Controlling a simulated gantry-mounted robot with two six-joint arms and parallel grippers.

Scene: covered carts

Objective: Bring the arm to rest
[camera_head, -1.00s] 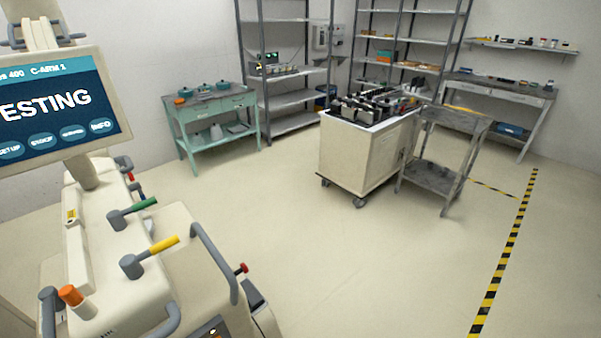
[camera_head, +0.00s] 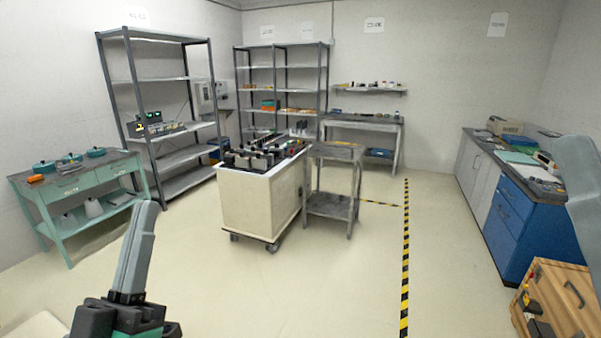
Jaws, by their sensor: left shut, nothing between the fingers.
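My left gripper (camera_head: 146,212) stands at the bottom left of the head view, pointing up. Its grey fingers are together, with nothing between them. It is over the open floor in front of the green table, apart from the furniture. A pale grey part of mine shows at the right edge of the view. My right gripper's fingers do not show.
A white wheeled cart (camera_head: 262,207) with dark items on top stands mid-room beside a grey side table (camera_head: 331,205). A green table (camera_head: 62,192) is at left, shelves behind. A blue cabinet (camera_head: 512,225) and wooden case (camera_head: 556,300) are at right. The central floor is clear.

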